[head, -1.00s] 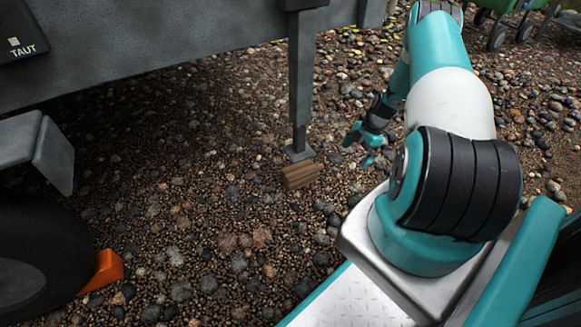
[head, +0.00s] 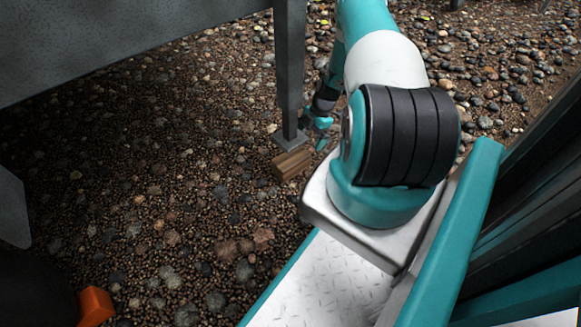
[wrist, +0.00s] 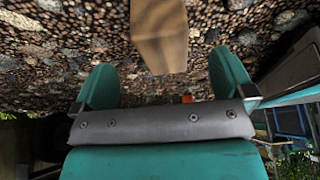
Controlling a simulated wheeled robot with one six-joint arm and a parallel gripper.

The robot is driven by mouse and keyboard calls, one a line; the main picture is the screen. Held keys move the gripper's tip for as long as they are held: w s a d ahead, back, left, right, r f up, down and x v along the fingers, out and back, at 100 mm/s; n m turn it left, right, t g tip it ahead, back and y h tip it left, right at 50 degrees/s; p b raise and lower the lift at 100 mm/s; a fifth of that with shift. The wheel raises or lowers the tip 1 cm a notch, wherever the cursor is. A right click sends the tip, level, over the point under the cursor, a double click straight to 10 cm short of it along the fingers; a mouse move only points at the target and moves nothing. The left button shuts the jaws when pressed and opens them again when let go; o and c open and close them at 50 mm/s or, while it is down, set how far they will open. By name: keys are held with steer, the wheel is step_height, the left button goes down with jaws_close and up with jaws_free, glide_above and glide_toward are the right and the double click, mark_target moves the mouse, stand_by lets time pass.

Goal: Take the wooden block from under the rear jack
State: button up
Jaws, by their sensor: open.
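The wooden block (head: 292,164) lies on the gravel at the foot of the rear jack. The jack's grey leg (head: 290,70) comes down to a flat foot plate (head: 290,140) at the block's far edge; I cannot tell whether the plate bears on it. My gripper (head: 318,125) is just right of the jack foot, partly hidden behind my arm. In the wrist view my gripper (wrist: 165,65) is open, with two teal fingers apart. The tan block (wrist: 160,40) shows ahead, in line with the gap between the fingers, with nothing gripped.
The grey machine body (head: 120,45) overhangs the ground at upper left. An orange wedge (head: 95,306) sits at lower left beside a dark wheel. Gravel (head: 150,190) left of the block is open, with scattered larger stones.

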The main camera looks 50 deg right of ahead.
mark_target(303, 150)
steer(key=b+x, duration=0.4)
steer(key=x, duration=0.5)
steer(key=shift+r, duration=0.25)
steer(key=c, duration=1.1)
steer(key=shift+r, duration=0.1)
steer(key=shift+c, duration=0.2)
